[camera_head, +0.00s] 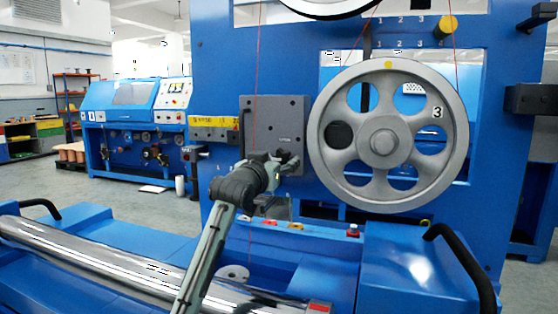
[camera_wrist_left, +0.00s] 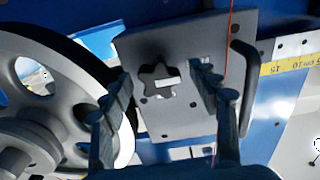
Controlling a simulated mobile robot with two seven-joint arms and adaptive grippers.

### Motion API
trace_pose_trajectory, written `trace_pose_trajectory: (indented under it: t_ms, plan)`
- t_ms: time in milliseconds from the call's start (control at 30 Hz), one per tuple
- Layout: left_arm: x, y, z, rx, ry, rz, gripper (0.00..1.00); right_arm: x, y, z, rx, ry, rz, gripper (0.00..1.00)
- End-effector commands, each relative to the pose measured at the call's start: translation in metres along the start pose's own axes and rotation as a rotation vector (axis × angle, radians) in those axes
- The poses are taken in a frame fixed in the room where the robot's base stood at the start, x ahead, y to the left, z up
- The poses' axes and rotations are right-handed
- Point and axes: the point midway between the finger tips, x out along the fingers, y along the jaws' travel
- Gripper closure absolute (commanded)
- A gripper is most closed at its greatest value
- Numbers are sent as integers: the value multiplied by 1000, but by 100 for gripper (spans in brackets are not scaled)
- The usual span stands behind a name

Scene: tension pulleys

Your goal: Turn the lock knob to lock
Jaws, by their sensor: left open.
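The lock knob (camera_wrist_left: 158,82) is a dark star-shaped knob with a pale label, on a grey plate (camera_wrist_left: 190,40) in the left wrist view. In the head view the same grey plate (camera_head: 272,112) stands left of the big pulley wheel, and I cannot make out the knob behind my gripper. My left gripper (camera_head: 290,160) is in front of the plate's lower right part. In the left wrist view its two fingers (camera_wrist_left: 165,98) are spread apart, with the knob showing between and beyond them. Nothing is held. My right gripper is not in view.
A large grey spoked pulley (camera_head: 383,140) marked 3 is close on the right of the gripper; its rim also shows in the left wrist view (camera_wrist_left: 75,65). A black bar handle (camera_wrist_left: 243,85) is at the plate's edge. A thin red wire (camera_head: 257,70) runs down past the plate.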

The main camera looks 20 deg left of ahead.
Motion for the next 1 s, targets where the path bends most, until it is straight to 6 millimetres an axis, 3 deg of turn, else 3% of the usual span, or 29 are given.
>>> trace_pose_trajectory:
  t_ms: [300,700,1000]
  plan:
    - [3,0,0,0,0,0,40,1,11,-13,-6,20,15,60]
    - [3,0,0,0,-1,1,88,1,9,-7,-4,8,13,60]
    - [3,0,0,43,-1,1,88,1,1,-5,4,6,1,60]
